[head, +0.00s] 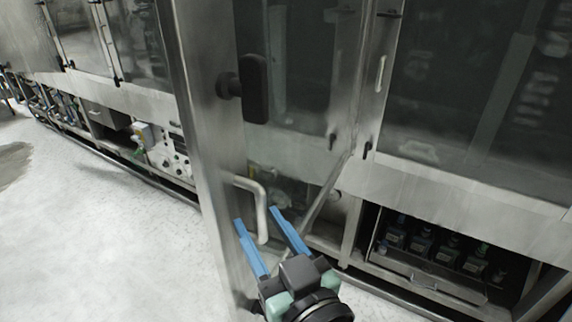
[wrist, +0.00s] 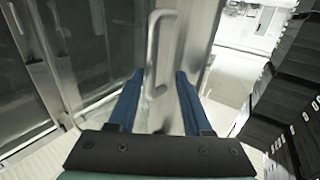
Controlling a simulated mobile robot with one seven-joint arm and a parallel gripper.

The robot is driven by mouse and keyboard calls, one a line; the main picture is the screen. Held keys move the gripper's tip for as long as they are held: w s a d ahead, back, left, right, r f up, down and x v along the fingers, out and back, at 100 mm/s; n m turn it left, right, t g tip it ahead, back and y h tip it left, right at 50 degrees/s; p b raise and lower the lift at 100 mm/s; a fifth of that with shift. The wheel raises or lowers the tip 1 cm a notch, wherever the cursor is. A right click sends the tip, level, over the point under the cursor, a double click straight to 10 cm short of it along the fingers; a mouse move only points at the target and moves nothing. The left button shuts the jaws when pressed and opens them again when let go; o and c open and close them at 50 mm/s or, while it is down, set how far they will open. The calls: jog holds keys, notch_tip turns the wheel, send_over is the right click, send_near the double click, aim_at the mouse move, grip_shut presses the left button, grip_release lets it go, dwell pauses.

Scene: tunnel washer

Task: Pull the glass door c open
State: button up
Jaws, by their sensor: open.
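A glass door (head: 290,75) with a wide steel frame stands swung outward from the washer front, partly open. No letter shows on it, so I cannot confirm that it is door c. Its bent steel bar handle (head: 261,212) sits low on the frame and also shows in the wrist view (wrist: 153,45). My gripper (head: 256,214) is open, with its blue fingers at the lower part of the handle. In the wrist view my gripper (wrist: 157,76) has one finger on each side of the bar, with gaps visible. The fingers are not closed on it.
A black latch knob (head: 255,88) sticks out higher on the door frame. Another glass panel (head: 475,100) is at the right, above an open bay of small bottles (head: 435,245). The pale floor (head: 90,230) is clear at the left.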

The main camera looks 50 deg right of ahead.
jog(key=p+v, duration=0.5)
jog(key=v, duration=0.3)
jog(key=shift+p, duration=0.35)
dwell(0.4)
